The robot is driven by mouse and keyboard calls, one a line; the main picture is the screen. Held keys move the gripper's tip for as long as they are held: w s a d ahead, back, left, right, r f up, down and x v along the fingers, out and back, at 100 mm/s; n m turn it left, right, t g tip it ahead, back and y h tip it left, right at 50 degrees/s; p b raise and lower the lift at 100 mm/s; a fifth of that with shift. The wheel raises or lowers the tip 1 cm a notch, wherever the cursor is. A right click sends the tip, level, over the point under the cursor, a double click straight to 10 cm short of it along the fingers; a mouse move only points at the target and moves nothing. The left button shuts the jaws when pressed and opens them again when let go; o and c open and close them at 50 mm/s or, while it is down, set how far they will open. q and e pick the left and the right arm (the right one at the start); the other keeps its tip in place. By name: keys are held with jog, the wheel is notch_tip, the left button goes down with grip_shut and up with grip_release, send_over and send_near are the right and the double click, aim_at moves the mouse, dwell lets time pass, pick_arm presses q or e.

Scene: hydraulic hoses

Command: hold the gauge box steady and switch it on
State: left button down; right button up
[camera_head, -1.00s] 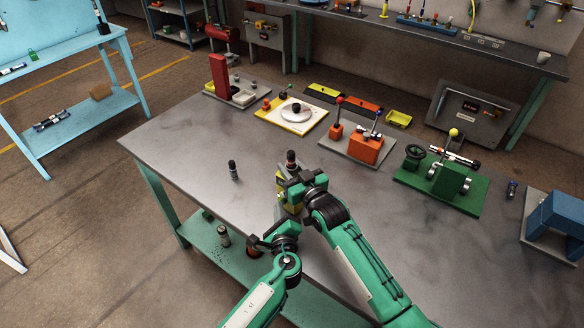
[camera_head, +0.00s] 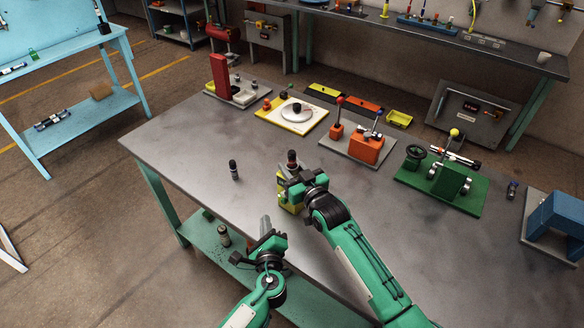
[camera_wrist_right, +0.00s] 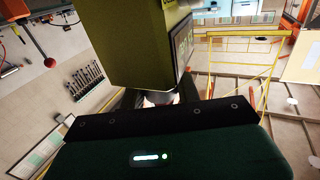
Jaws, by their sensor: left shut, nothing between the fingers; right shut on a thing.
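The gauge box (camera_head: 291,208) is a small yellow-green box near the front edge of the grey table, partly hidden by my right gripper. My right gripper (camera_head: 287,188) is shut on it from the right. In the right wrist view the box (camera_wrist_right: 140,50) fills the top middle, with a dark framed panel on its right side seen almost edge-on. Its switch cannot be made out. My left gripper (camera_head: 266,225) is shut and empty, apart from the box, to its lower left by the table's front edge.
A dark, red-brown-topped cylinder (camera_head: 291,158) shows just behind the box; I cannot tell if it touches. A black cylinder (camera_head: 233,170) stands to the left. A green valve fixture (camera_head: 440,187) and an orange lever fixture (camera_head: 365,148) stand farther back.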

jog(key=shift+f, duration=0.1)
jog(key=o, duration=1.3)
jog(key=shift+c, duration=0.2)
